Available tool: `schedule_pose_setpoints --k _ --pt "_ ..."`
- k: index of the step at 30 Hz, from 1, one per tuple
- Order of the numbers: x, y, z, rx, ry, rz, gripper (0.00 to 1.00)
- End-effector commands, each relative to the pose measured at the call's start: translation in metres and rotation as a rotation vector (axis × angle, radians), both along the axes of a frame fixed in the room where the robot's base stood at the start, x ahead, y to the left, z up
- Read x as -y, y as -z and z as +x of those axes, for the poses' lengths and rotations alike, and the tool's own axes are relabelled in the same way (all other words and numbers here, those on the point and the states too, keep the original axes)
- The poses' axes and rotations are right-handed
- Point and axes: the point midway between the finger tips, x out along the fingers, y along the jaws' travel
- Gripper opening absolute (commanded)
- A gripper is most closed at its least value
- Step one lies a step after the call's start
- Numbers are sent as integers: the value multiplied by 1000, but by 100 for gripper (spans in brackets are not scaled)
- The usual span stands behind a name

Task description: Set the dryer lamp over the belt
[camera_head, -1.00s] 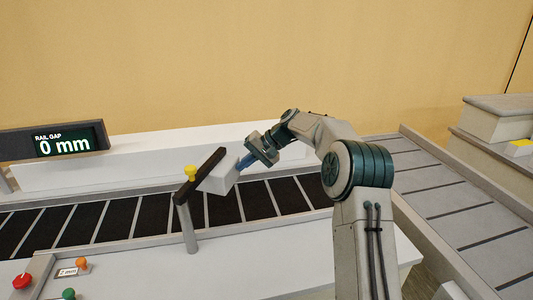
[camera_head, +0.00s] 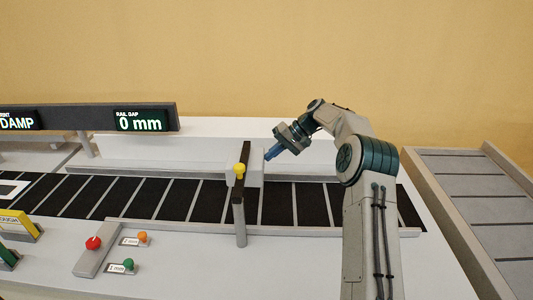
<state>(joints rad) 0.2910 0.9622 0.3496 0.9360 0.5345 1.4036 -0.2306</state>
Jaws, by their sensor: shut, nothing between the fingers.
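A dark bar (camera_head: 244,187) with a yellow knob (camera_head: 239,169) on it sits on a grey post (camera_head: 240,228) at the front edge of the black belt (camera_head: 180,199). It looks like the dryer lamp's arm, and it points away from me across the belt. A pale box (camera_head: 257,168) shows at its far right side, partly hidden by the bar; I cannot tell whether it is the lamp head. My gripper (camera_head: 268,155), with blue fingers, is shut and empty. Its tips are just right of the box; I cannot tell if they touch it.
Signs at the back read "RAIL GAP 0 mm" (camera_head: 141,120) and "DAMP" (camera_head: 19,121). A red knob (camera_head: 93,243), an orange knob (camera_head: 142,237) and a green knob (camera_head: 128,264) stand at the front left. A grey slatted conveyor (camera_head: 470,195) lies right.

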Motion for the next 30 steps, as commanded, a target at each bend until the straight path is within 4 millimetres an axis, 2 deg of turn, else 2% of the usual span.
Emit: schedule_pose_setpoints --k 1,17,20,25,30 --pt "-6 -2 1 5 0 10 0" --pt "-9 -5 2 9 -6 14 0" --pt "3 -6 3 8 -7 13 0" --pt "41 -8 5 9 -3 9 0" --pt "67 -29 7 8 -3 6 0"
